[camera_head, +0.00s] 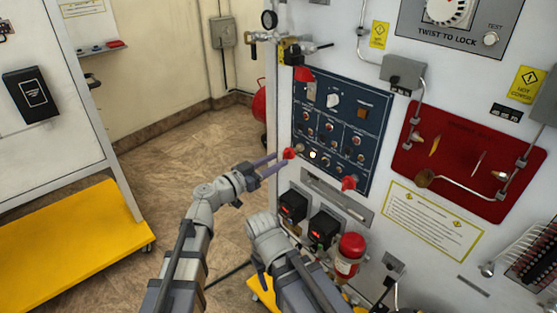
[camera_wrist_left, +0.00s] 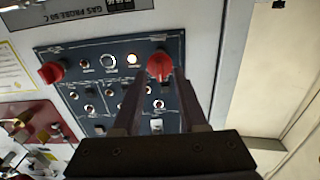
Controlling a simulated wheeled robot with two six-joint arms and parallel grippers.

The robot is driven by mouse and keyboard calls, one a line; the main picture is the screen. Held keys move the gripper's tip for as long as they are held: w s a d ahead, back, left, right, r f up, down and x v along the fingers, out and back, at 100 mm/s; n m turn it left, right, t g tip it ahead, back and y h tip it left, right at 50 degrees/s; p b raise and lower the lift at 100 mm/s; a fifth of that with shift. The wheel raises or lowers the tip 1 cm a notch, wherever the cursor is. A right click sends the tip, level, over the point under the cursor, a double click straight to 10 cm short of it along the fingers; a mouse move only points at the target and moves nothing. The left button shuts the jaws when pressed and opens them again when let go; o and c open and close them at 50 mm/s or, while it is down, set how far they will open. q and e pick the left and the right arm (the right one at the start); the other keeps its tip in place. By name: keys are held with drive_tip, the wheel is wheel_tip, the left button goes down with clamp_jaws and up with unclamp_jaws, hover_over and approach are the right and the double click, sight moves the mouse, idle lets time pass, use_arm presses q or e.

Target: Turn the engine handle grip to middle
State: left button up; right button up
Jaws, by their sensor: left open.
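A red knob-like grip (camera_head: 289,153) sits at the lower left corner of the dark blue control panel (camera_head: 340,98). It also shows in the left wrist view (camera_wrist_left: 159,66). A second red grip (camera_head: 349,184) is at the panel's lower right; it also shows in the left wrist view (camera_wrist_left: 50,72). No readable label tells which is the engine handle grip. My left gripper (camera_head: 279,164) is open, pointing at the lower left red grip. In the left wrist view its fingers (camera_wrist_left: 160,88) straddle that grip; I cannot tell whether they touch it. My right gripper's fingers are not visible.
A pipe fitting with a gauge (camera_head: 269,19) juts out above the panel's left side. A red board (camera_head: 445,160) with metal tubing is at right. A red cylinder (camera_head: 351,246) stands below the panel. A yellow-based cart (camera_head: 75,245) is at left, with open floor between.

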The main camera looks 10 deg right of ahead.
use_arm(q)
drive_tip(key=v, duration=0.6)
idle(0.3)
drive_tip(key=s+a+f+n+g+y, duration=0.2)
drive_tip(key=s+a+f+g+y, duration=0.15)
drive_tip(key=f, duration=0.45)
drive_tip(key=s+a+f+n+g+y, duration=0.2)
drive_tip(key=s+a+f+g+y, duration=0.15)
drive_tip(key=f, duration=0.45)
drive_tip(key=s+a+f+n+g+y, duration=0.1)
drive_tip(key=s+a+f+n+y, duration=0.25)
drive_tip(key=a, duration=0.35)
drive_tip(key=s+a+f+n+g+y, duration=0.1)
drive_tip(key=s+a+f+n+y, duration=0.2)
drive_tip(key=a, duration=0.4)
drive_tip(key=s+d+m+g+y, duration=0.1)
drive_tip(key=s+d+m+y, duration=0.2)
drive_tip(key=s+d, duration=0.5)
wheel_tip(320, 180, up, 16)
drive_tip(key=w+d+p, duration=0.1)
drive_tip(key=d+p, duration=0.1)
drive_tip(key=p, duration=1.3)
drive_tip(key=shift+w+d+r+p, duration=0.2)
drive_tip(key=shift+w+p, duration=0.2)
